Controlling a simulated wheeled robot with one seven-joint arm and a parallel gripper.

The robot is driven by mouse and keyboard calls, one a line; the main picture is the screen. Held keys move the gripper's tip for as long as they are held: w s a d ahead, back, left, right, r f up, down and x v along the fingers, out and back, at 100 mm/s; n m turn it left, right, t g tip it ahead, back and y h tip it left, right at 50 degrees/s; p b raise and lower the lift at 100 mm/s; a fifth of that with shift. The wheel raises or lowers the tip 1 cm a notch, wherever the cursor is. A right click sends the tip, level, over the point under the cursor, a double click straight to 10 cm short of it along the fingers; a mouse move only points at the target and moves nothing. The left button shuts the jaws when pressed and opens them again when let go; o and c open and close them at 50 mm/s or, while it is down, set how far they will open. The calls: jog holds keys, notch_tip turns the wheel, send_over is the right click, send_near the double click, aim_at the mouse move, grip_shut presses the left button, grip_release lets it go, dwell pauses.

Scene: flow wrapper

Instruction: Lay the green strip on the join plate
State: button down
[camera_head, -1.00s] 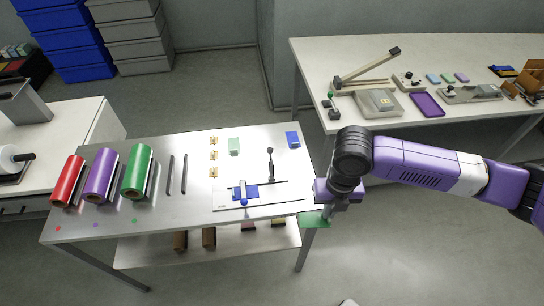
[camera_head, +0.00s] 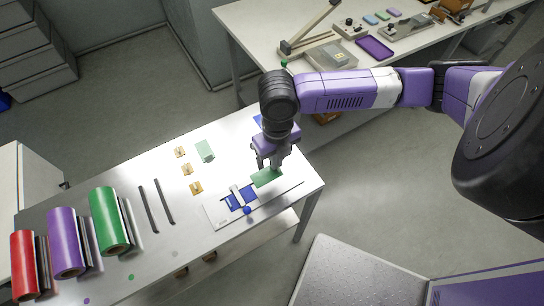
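My gripper (camera_head: 273,164) hangs over the right part of the metal table. It is shut on the green strip (camera_head: 267,177), a flat piece that sticks out below the fingers. The strip is over or close to the right end of a white plate carrying a blue piece and a ball-ended lever, which looks like the join plate (camera_head: 216,213). I cannot tell whether the strip touches the plate. Blue patches (camera_head: 234,202) show on the plate left of the strip, with a pale bar across them. My gripper hides part of the plate's back side.
Red, purple and green rolls (camera_head: 108,221) stand at the table's left. Two dark rods (camera_head: 164,202), several small tan pieces (camera_head: 187,169) and a pale green block (camera_head: 205,150) lie between. A blue ball (camera_head: 247,210) is at the plate's front edge. Another bench (camera_head: 236,27) stands behind.

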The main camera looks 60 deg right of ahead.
aim_at(276, 172)
jog(key=shift+f+b, duration=2.25)
jog(key=shift+f, duration=0.8)
jog(key=shift+f, duration=0.15)
jog(key=c, duration=1.6)
grip_release()
jog(key=shift+o, duration=0.2)
jog(key=shift+r+b, duration=0.35)
jog(key=shift+r, duration=3.55)
